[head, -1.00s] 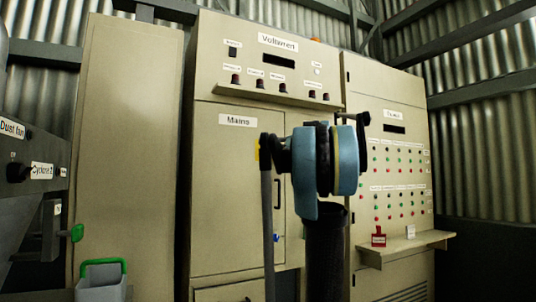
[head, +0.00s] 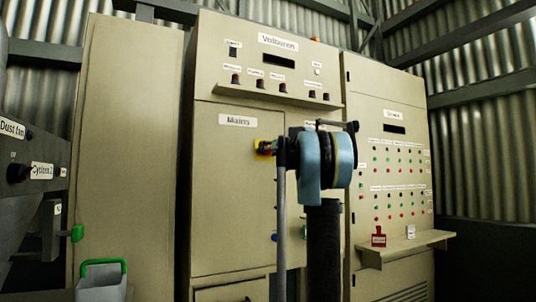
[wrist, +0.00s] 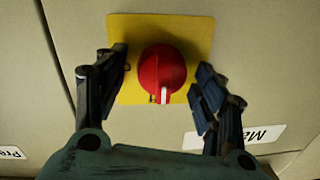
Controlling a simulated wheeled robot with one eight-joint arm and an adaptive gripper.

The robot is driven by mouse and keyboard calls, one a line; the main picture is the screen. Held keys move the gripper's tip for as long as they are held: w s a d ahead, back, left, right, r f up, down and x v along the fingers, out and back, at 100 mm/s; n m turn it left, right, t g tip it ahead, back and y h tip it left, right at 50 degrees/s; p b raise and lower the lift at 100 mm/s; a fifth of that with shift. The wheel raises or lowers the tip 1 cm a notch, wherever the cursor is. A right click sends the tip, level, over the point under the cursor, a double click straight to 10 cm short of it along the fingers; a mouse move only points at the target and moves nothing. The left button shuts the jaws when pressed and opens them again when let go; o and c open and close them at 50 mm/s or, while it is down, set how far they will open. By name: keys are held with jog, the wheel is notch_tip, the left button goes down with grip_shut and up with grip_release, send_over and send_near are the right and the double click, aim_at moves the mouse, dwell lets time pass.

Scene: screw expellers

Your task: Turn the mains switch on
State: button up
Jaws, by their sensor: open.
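The mains switch is a round red knob (wrist: 162,72) on a square yellow plate (wrist: 190,30), in the upper middle of the wrist view. A white mark on the knob points toward the bottom of that view. My gripper (wrist: 163,74) is open, one dark finger on each side of the knob. A gap shows at each side, and depth to the knob is hard to judge. In the head view the yellow plate (head: 260,143) shows on the cabinet beside the "Mains" label (head: 237,120), and my gripper and wrist partly hide the switch.
The Mains cabinet (head: 225,210) has a shelf (head: 280,96) with several dark knobs above. To the right, a cabinet (head: 385,105) carries rows of lights and a ledge (head: 405,247) with a red tag. A grey bin with a green handle (head: 100,263) stands lower left.

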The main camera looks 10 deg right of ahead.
grip_shut()
